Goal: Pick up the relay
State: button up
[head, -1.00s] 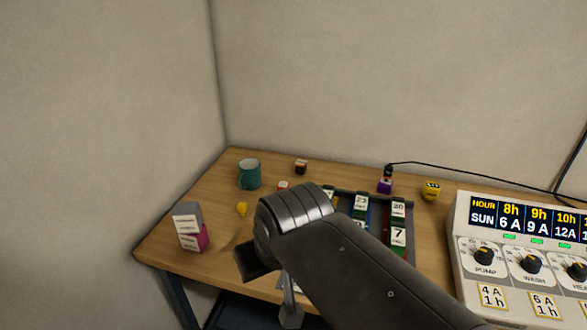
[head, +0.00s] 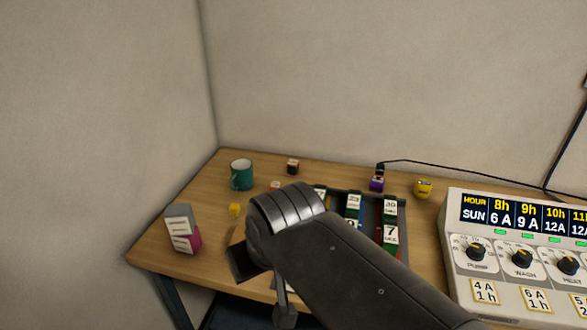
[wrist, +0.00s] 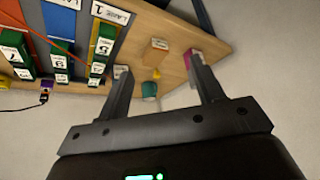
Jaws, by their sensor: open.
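No thing is clearly marked as the relay; I cannot tell which it is. My gripper (wrist: 160,66) is open and empty, its two fingers apart above the bench in the wrist view. Between the fingers, farther off, shows a tan block with a white label (wrist: 157,48). A small yellow piece (wrist: 156,74) and the teal mug (wrist: 149,90) show beyond it. The yellow piece (head: 234,209) and the mug (head: 241,174) are left of my arm in the head view. My arm hides much of my gripper and part of the bench there.
A grey tray (head: 404,228) holds several labelled modules. Grey and pink boxes (head: 184,236) stand at the bench's left. Small dark (head: 293,167), purple (head: 376,183) and yellow (head: 423,188) blocks lie at the back. A control panel (head: 512,237) is at right. Walls close off back and left.

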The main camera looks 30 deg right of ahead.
jog(key=w+d+r+m, duration=0.2)
jog(key=w, duration=0.4)
jog(key=w+d+r+m, duration=0.1)
jog(key=w+d+r, duration=0.15)
jog(key=w, duration=0.35)
jog(key=m+g+h, duration=0.2)
jog(key=m+h, duration=0.3)
jog(key=m, duration=0.3)
send_over(293, 162)
jog(key=s+a, duration=0.2)
jog(key=a, duration=0.2)
notch_tip(293, 162, down, 17)
jog(key=x, duration=1.1)
jog(key=shift+s+d+f, duration=0.15)
jog(key=shift+s+f, duration=0.15)
jog(key=shift+f, duration=0.05)
jog(key=shift+c, duration=0.2)
jog(key=c, duration=1.1)
